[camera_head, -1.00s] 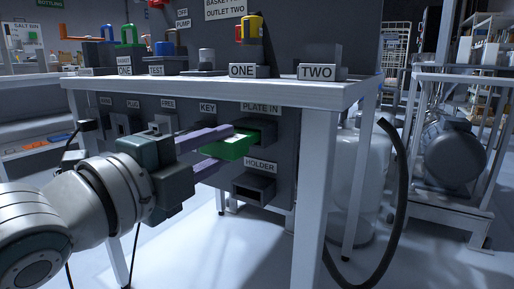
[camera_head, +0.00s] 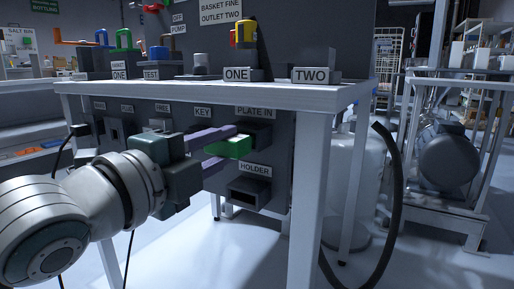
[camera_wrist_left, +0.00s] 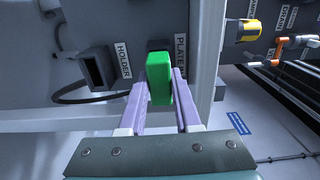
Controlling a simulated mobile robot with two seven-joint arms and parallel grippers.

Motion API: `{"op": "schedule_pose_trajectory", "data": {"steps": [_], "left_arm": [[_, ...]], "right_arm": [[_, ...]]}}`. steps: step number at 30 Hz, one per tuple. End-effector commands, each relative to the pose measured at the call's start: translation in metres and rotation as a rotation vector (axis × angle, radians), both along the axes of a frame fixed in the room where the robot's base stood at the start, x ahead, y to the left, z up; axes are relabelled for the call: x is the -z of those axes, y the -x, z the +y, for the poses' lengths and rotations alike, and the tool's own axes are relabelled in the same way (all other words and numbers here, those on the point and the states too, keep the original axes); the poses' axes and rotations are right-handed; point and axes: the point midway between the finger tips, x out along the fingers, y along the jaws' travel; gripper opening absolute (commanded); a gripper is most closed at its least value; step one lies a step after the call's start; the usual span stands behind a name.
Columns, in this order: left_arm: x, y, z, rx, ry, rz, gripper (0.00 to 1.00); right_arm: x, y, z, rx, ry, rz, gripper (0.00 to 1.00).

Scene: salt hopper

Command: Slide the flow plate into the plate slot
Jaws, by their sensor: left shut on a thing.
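The green flow plate (camera_head: 236,147) is held out from my left gripper (camera_head: 226,146), whose purple fingers are shut on it. Its far end is at the dark plate slot (camera_head: 262,132) under the PLATE IN label on the grey panel. I cannot tell how far the plate is inside. In the left wrist view the plate (camera_wrist_left: 159,80) stands between the two fingers (camera_wrist_left: 160,88), and it hides most of the slot (camera_wrist_left: 158,45) behind it. My right gripper is not in view.
The open HOLDER box (camera_head: 250,193) is on the panel just below the slot. The white table top (camera_head: 220,92) overhangs the panel, and a white table leg (camera_head: 312,190) stands to the right. A black hose (camera_head: 398,200) hangs farther right.

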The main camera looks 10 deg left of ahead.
Motion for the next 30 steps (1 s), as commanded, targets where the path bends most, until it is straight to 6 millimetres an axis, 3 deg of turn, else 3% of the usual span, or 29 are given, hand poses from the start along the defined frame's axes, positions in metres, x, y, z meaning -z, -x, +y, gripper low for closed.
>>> {"op": "schedule_pose_trajectory", "data": {"steps": [21,22,30], "left_arm": [[0.0,-0.011,-0.004,0.0,0.0,0.0,0.0],[0.0,-0.011,-0.004,0.0,0.0,0.0,0.34],[0.0,-0.011,-0.004,0.0,0.0,0.0,0.64]], "right_arm": [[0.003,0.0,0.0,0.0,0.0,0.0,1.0],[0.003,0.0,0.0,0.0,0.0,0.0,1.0],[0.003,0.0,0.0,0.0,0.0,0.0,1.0]]}}
